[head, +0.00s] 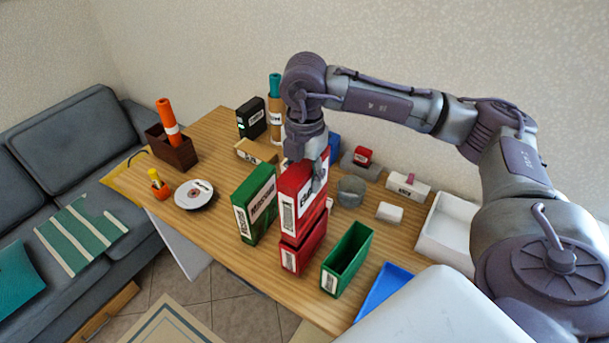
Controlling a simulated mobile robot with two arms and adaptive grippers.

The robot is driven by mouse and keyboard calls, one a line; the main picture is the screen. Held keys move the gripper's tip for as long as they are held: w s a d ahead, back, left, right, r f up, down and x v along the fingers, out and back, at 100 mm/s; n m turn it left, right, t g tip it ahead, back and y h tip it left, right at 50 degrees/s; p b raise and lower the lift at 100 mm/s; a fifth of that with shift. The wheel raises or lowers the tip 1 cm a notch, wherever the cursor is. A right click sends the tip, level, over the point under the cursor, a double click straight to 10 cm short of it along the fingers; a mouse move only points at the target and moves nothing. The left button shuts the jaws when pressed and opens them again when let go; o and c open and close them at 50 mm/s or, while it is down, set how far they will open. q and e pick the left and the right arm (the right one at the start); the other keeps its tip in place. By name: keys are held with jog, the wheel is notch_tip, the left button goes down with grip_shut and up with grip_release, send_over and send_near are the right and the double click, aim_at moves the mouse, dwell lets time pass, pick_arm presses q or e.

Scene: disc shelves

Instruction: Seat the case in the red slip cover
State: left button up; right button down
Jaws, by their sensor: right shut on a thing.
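My right gripper (318,174) is shut on a red case (291,191) with white labels, gripping its upper part. The case stands roughly upright directly over the red slip cover (304,251), which rests on the wooden table. The lower end of the case meets the slip cover's opening in the picture. I cannot tell whether it is inside the opening or just above it. The gripper hides part of the case's right side, and the case hides most of the opening. My left gripper is not in view.
A green case (254,204) stands close on the left and an open, empty green slip cover (347,259) close on the right. A blue tray (382,291) lies at the front edge. A grey cup (350,191) stands behind. The table (213,238) is clear at front left.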

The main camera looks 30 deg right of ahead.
aim_at(305, 215)
dwell(0.7)
jog(key=shift+f+b, duration=5.6)
jog(key=shift+f, duration=0.8)
jog(key=c, duration=0.5)
grip_release()
jog(key=shift+c, duration=0.2)
notch_tip(305, 215, up, 12)
jog(key=shift+r, duration=0.1)
